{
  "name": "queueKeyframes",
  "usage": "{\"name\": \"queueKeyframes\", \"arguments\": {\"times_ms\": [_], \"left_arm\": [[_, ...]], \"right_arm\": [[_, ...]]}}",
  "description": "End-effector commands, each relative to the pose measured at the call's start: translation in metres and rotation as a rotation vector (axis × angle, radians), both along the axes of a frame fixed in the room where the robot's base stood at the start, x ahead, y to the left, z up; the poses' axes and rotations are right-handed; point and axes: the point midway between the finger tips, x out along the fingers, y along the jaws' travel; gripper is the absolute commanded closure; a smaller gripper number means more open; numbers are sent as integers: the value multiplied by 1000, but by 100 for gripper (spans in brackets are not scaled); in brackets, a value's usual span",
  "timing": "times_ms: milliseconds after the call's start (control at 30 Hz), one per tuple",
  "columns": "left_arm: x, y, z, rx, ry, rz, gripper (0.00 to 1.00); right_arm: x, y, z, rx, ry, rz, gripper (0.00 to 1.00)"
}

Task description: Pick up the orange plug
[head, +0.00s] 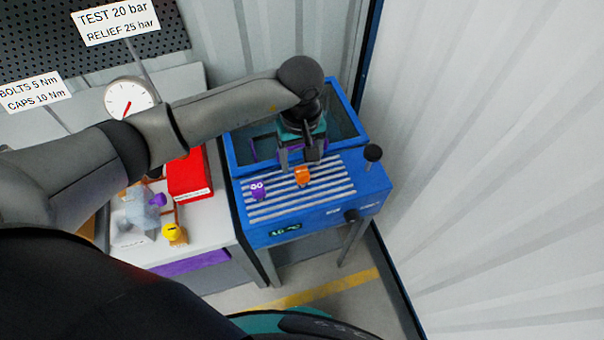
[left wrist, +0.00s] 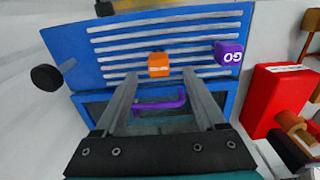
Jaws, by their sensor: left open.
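The orange plug (head: 302,176) sits on the white-slatted top of the blue machine, right of the purple plug (head: 258,188). In the left wrist view the orange plug (left wrist: 159,65) lies just beyond the fingertips, between their lines. My left gripper (head: 298,160) is open and empty above the blue machine, pointing down behind the orange plug. Its two fingers show apart in the left wrist view (left wrist: 162,80). The purple plug (left wrist: 229,53) stands to the right there, clear of the fingers. My right gripper is in neither view.
The blue machine (head: 312,217) has a dark basin with a purple handle (left wrist: 160,104) behind the slats. A black knob (head: 373,152) stands at its right. A red box (head: 188,176) and a pump with a yellow plug (head: 175,234) are on the bench at left. A wall rises at right.

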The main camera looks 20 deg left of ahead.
Motion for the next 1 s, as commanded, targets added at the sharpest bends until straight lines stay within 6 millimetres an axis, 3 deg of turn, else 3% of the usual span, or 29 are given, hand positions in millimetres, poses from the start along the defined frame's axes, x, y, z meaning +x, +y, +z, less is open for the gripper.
{"name": "queueKeyframes", "arguments": {"times_ms": [400, 667, 1000], "left_arm": [[0, -2, -48, 0, 2, 1, 28], [0, -2, -51, 0, 0, 0, 28], [0, -2, -51, 0, 0, 0, 64]], "right_arm": [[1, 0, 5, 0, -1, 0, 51], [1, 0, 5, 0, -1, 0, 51], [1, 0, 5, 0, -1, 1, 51]]}}
